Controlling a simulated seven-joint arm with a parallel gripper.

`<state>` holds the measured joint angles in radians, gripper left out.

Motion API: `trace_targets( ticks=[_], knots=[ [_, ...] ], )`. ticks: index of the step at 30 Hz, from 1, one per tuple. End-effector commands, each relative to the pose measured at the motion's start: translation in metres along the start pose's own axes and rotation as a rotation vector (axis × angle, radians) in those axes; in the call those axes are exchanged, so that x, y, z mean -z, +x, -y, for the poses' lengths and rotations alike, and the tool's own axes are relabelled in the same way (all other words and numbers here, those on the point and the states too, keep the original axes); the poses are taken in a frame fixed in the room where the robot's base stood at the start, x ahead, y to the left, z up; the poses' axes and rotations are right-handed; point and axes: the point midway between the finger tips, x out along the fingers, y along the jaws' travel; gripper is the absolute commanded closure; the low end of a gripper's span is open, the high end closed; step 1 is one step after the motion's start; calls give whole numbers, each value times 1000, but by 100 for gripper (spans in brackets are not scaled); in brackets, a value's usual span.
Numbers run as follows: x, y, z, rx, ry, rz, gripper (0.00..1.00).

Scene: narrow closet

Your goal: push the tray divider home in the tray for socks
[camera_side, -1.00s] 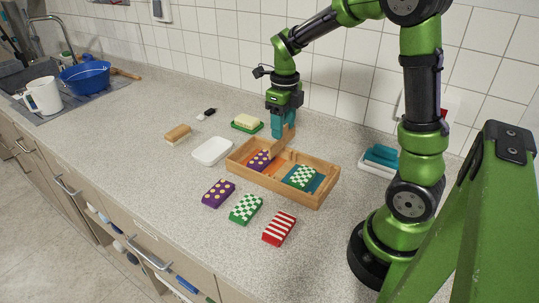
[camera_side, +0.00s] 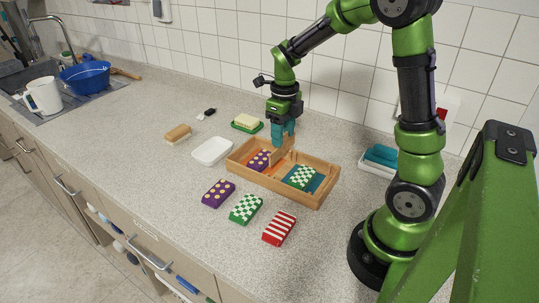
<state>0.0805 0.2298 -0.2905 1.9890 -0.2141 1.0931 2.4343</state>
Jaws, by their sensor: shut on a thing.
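The wooden tray (camera_side: 318,203) sits on the counter in front of my arm. My gripper (camera_side: 284,138) is above the tray's back-middle part, pointing down, with its teal fingers shut on the wooden tray divider (camera_side: 279,158). The divider stands across the tray, its lower part down between the side walls. I cannot tell whether its bottom edge touches the floor. Left of it lies a purple sock bundle with yellow dots (camera_side: 260,160) on an orange floor. Right of it lies a green-and-white checked bundle (camera_side: 302,177) on a teal floor.
In front of the tray lie a purple dotted bundle (camera_side: 218,194), a green checked bundle (camera_side: 246,209) and a red striped bundle (camera_side: 279,229). A white tray with a teal cloth (camera_side: 381,156) stands right.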

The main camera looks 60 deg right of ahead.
Motion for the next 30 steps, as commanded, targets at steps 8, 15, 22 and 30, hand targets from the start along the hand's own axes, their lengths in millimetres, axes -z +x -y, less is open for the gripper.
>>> trace_targets(
  ticks=[8, 15, 22, 30],
  knots=[
    [0, 6, 0, -1, 1, -2, 72],
    [0, 13, 0, 0, 0, -2, 72],
    [0, 18, 0, 0, 1, 0, 72],
    [0, 18, 0, 0, 0, 0, 72]
  ],
)
